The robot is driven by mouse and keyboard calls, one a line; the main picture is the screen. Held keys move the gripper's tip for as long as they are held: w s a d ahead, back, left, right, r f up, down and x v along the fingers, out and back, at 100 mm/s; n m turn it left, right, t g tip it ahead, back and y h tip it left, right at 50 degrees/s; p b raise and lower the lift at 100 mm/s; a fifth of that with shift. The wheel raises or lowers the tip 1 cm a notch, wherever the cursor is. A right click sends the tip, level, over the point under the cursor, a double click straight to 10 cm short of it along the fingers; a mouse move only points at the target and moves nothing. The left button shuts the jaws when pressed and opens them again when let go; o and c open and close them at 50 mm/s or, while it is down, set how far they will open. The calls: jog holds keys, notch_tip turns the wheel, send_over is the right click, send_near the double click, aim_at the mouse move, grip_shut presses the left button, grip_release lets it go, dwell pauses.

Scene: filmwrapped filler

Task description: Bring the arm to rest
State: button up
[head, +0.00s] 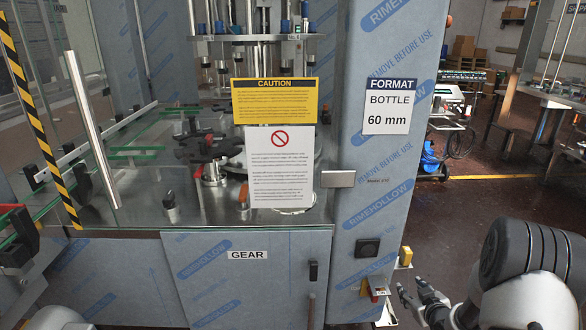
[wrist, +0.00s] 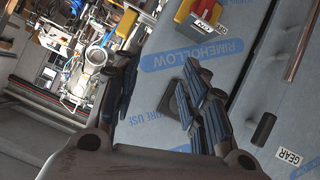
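My gripper (head: 412,290) is at the lower right of the head view, in front of the right side of the film-wrapped machine (head: 345,225). In the wrist view my gripper (wrist: 158,88) shows two dark fingers spread apart with nothing between them. Behind the fingers is the machine's blue-grey panel (wrist: 240,75) with RIMEHOLLOW film. I cannot tell the exact gap between the fingertips and the panel.
A red and yellow switch (head: 378,287) sits on the machine's lower corner near my gripper; it also shows in the wrist view (wrist: 207,14). A black square fitting (head: 367,248) is above it. Open dark floor (head: 480,200) lies to the right.

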jog(key=s+a+r+m+g+h, duration=0.1)
jog(key=s+a+r, duration=0.2)
jog(key=r, duration=0.4)
jog(key=s+a+r+g, duration=0.1)
jog(key=s+a+r, duration=0.15)
jog(key=r, duration=0.45)
jog(key=s+a+r+m+g+h, duration=0.1)
jog(key=s+a+r+g, duration=0.2)
jog(key=r, duration=0.4)
jog(key=s+a+r+g, duration=0.1)
jog(key=s+a, duration=0.3)
jog(key=s, duration=0.5)
jog(key=s+a+r+y, duration=0.1)
jog(key=s+a, duration=0.3)
jog(key=s, duration=0.6)
jog(key=s+a+r+m+g+y, duration=0.1)
jog(key=s+a+r, duration=0.2)
jog(key=s, duration=0.6)
jog(key=shift+s+a+g, duration=0.2)
jog(key=shift+a+g, duration=0.1)
jog(key=shift+a, duration=0.35)
